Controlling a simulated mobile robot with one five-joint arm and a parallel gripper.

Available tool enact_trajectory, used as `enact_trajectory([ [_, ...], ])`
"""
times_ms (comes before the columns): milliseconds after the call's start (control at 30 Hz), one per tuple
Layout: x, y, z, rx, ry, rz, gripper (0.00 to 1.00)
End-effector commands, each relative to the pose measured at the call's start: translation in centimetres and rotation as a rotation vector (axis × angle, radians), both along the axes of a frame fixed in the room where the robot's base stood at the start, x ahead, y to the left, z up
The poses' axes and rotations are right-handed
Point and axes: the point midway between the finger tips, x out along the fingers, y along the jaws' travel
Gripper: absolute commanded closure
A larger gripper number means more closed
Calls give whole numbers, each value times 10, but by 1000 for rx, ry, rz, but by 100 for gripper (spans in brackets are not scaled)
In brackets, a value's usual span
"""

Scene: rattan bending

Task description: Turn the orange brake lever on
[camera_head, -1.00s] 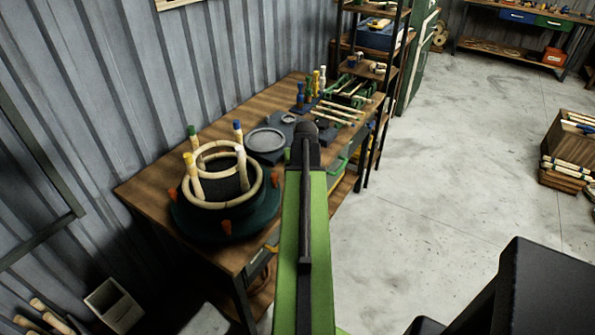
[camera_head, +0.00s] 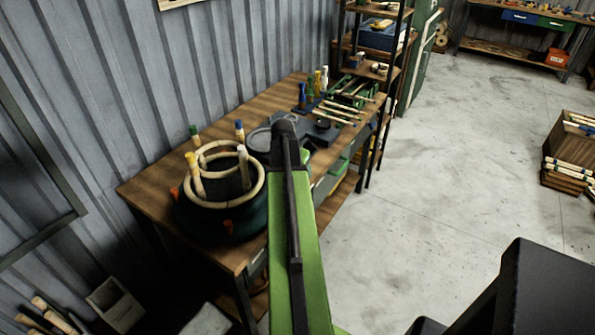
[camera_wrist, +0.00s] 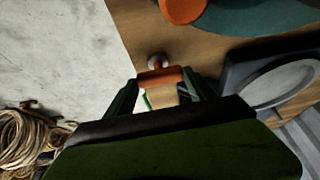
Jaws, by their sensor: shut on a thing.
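The orange brake lever (camera_wrist: 160,74) is a short orange bar in the wrist view, with a pale round knob just beyond it, over the table edge. My gripper (camera_wrist: 160,80) has its two green fingers on either side of the orange bar and is shut on it. In the head view my green arm hides the gripper and the lever. The round bending fixture (camera_head: 222,215), dark teal with orange clips, stands on the table left of my arm. It bears pale rattan rings and several upright posts with coloured tops.
The wooden workbench (camera_head: 150,190) runs along the corrugated wall. A grey round dish (camera_head: 259,140) lies behind the fixture, partly covered by my arm. A rack of rattan sticks (camera_head: 350,95) is farther back.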

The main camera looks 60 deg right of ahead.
Motion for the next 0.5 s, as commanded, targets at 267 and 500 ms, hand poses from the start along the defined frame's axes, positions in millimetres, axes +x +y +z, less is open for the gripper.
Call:
enact_trajectory([
  [267,1,-1,0,-2,-1,-45,77],
  [500,1,-1,1,-3,-1,-47,77],
])
